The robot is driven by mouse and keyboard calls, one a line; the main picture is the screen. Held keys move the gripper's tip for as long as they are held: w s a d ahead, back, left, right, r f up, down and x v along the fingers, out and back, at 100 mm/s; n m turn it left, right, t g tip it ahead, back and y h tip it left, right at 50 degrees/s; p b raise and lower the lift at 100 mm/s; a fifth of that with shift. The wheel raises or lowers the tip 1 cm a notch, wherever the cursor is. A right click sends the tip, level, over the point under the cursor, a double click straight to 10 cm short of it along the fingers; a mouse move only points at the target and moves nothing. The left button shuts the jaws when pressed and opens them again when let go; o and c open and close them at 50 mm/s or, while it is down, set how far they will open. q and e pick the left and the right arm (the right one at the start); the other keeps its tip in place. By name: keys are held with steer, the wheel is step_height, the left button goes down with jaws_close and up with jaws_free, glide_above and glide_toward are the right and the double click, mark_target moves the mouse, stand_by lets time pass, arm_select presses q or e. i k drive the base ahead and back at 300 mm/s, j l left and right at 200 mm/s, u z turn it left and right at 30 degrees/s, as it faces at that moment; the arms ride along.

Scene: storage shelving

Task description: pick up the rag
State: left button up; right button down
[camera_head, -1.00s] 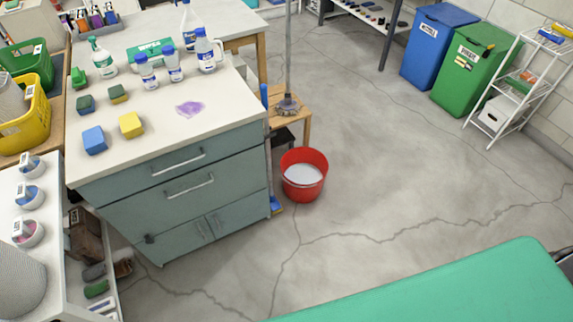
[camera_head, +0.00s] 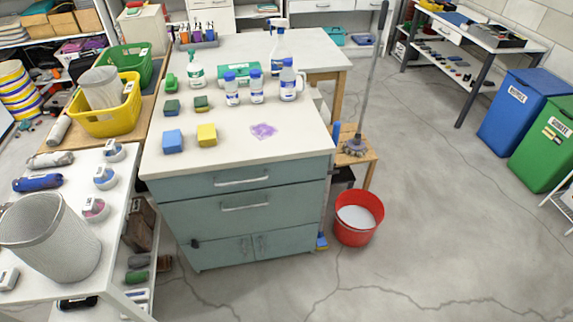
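No clear rag shows. A flat purple patch (camera_head: 263,131) lies on the white top of the teal cabinet (camera_head: 230,180); I cannot tell whether it is cloth or a stain. Blue and yellow sponges, a blue one (camera_head: 173,141) and a yellow one (camera_head: 207,135), sit to its left. Neither of my grippers is in view.
Several bottles, including a spray bottle (camera_head: 278,55), stand behind the patch. A red bucket (camera_head: 358,218) and a wooden stool (camera_head: 356,146) stand right of the cabinet. A white shelf unit (camera_head: 119,215) with a mesh bin (camera_head: 48,240) is at left.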

mark_target(207, 135)
steer(key=i+l+u, duration=0.4)
steer(key=i+l, duration=0.5)
